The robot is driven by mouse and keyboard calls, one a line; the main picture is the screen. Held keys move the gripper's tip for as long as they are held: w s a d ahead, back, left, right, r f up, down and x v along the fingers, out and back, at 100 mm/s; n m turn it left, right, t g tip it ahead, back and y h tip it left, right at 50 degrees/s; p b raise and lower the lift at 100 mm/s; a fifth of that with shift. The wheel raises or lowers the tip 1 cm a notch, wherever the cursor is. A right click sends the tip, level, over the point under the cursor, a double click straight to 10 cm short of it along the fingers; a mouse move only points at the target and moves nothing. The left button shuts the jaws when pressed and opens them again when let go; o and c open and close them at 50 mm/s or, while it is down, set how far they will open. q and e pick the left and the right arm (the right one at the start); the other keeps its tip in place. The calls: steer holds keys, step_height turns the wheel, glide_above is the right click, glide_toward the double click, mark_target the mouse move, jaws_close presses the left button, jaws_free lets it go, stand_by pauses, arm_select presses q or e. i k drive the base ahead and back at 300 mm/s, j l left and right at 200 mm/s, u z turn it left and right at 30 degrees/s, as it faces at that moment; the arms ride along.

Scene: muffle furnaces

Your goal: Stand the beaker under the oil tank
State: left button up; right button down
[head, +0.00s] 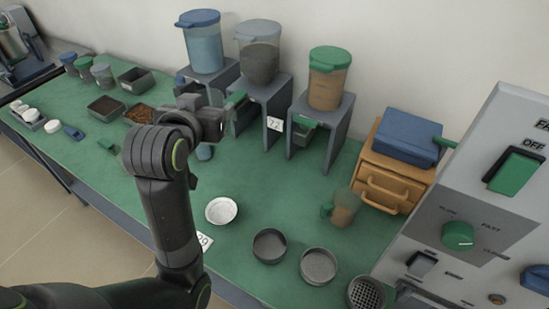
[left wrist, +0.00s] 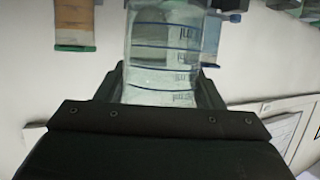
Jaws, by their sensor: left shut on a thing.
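My left gripper (head: 210,125) is in front of the blue-lidded and grey-lidded tanks, above the green bench. It is shut on a clear beaker with blue graduation lines (left wrist: 163,55). In the head view only a pale bit of the beaker (head: 205,152) shows below the gripper; the wrist hides the rest. Three tanks stand on grey stands: blue-lidded with blue contents (head: 205,48), grey-lidded with dark contents (head: 259,60), green-lidded with amber contents (head: 327,85). No readable label tells which holds oil. My right gripper is not in view.
A green-handled beaker with brown contents (head: 344,209) stands right of centre, near wooden drawers (head: 388,180). A white dish (head: 221,211) and dark round dishes (head: 269,246) line the front. The control panel (head: 470,200) fills the right. Bench between stands and dishes is clear.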

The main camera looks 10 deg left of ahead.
mark_target(297, 180)
steer(key=j+z, duration=0.1)
steer(key=z, duration=0.3)
steer(key=j+z, duration=0.1)
steer(key=z, duration=0.25)
steer(key=k+z, duration=0.1)
steer(key=z, duration=0.3)
steer(key=j, duration=0.55)
steer(key=i, duration=0.1)
